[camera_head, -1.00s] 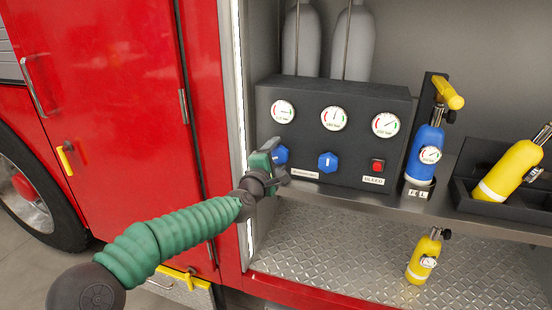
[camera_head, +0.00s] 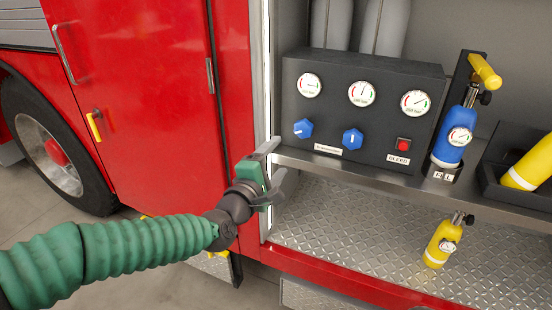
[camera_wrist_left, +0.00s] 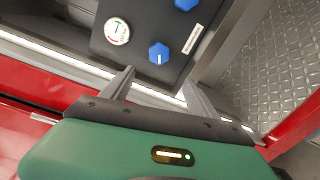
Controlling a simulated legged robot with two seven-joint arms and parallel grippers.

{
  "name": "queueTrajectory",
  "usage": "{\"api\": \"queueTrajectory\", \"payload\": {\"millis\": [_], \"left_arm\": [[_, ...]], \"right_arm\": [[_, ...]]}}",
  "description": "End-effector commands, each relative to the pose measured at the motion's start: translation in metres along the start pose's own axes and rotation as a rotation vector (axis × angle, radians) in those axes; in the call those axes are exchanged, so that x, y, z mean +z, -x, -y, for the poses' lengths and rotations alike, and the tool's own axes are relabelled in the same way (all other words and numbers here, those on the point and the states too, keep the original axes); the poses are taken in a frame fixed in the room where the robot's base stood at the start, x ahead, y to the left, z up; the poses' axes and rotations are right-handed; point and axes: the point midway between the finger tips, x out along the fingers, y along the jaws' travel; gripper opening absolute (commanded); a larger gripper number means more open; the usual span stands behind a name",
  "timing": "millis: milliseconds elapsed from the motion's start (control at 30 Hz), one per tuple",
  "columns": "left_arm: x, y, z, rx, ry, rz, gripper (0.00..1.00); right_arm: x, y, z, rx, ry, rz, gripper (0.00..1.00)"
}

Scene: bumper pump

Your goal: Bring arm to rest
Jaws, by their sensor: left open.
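My left arm comes in from the left in the head view. Its green left gripper (camera_head: 277,166) is open and empty, in front of the compartment's left edge, below and left of the control panel. In the left wrist view, the two grey fingers of the gripper (camera_wrist_left: 160,88) are apart with nothing between them. The black control panel (camera_head: 365,125) has several gauges, a left blue knob (camera_head: 303,128), a middle blue knob (camera_head: 352,139) and a red button (camera_head: 403,145). A blue knob also shows beyond the fingers in the left wrist view (camera_wrist_left: 159,52). My right gripper is not in view.
A blue bottle (camera_head: 455,138) stands in a holder right of the panel. A yellow bottle (camera_head: 441,243) stands on the diamond-plate floor (camera_head: 340,220). Another yellow bottle (camera_head: 530,165) lies tilted in a black tray. The red door (camera_head: 130,100) is at the left.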

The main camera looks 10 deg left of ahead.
Motion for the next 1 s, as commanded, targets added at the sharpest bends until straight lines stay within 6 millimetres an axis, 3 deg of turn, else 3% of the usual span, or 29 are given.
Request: {"api": "queueTrajectory", "payload": {"millis": [200, 267, 367, 467, 500, 600, 700, 833, 1000], "left_arm": [[0.000, 0.000, 0.001, -0.002, -0.003, 0.001, 0.69], [0.001, 0.000, 0.010, -0.023, -0.025, 0.003, 0.69], [0.003, 0.004, 0.054, -0.137, -0.153, 0.017, 0.69], [-0.003, 0.024, 0.131, -0.350, -0.406, 0.057, 0.69], [-0.010, 0.040, 0.163, -0.453, -0.526, 0.082, 0.69], [-0.037, 0.092, 0.226, -0.701, -0.809, 0.166, 0.69], [-0.065, 0.148, 0.260, -0.903, -1.017, 0.265, 0.69], [-0.089, 0.214, 0.280, -1.093, -1.181, 0.403, 0.69], [-0.102, 0.290, 0.293, -1.256, -1.288, 0.612, 0.69]], "right_arm": [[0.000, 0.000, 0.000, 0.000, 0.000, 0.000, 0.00], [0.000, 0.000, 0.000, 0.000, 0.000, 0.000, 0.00], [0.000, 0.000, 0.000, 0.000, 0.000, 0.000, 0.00], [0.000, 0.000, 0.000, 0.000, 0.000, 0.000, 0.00], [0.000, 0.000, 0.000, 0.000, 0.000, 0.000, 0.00], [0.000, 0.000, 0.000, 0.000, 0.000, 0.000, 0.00], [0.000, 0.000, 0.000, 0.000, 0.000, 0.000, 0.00], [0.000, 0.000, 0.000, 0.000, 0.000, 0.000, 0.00], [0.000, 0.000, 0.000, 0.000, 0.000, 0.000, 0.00]]}}
